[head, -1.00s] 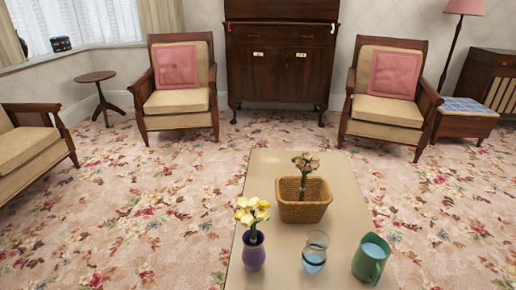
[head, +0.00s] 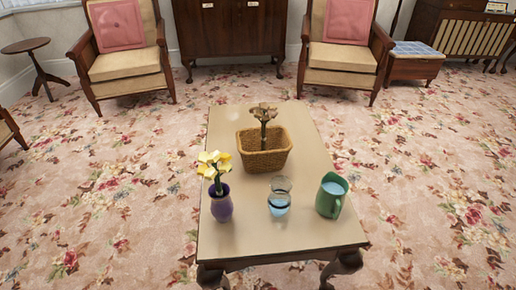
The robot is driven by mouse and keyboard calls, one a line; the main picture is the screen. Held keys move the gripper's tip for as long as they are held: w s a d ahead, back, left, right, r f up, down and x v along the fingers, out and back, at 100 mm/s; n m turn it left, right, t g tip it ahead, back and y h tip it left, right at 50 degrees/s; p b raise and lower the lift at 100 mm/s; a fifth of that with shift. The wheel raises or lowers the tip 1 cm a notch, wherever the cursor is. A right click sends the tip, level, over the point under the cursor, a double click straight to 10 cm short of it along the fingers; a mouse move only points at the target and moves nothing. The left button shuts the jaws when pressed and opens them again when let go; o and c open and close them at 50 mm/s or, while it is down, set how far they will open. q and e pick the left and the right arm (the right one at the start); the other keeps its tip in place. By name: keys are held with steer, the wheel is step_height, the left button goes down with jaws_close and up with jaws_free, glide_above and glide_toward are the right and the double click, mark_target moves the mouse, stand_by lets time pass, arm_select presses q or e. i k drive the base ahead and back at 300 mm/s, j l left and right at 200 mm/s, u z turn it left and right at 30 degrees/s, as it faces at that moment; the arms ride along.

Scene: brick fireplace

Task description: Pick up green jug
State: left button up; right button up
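The green jug (head: 329,200) stands upright near the front right of the low table (head: 240,235) in the head view. Its inside looks pale blue, and its handle faces the front right. A clear glass vase (head: 279,197) with bluish water in its lower part stands just left of the jug, with a small gap between them. Neither of my grippers shows in the view.
A purple vase with yellow flowers (head: 221,203) stands at the table's front left. A wicker basket (head: 264,160) holding a brown flower stem is behind. Armchairs (head: 125,65) and a dark cabinet (head: 232,40) line the back. Floral carpet (head: 100,220) around the table is clear.

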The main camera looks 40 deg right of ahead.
mark_target(331, 198)
steer(key=z, duration=1.7)
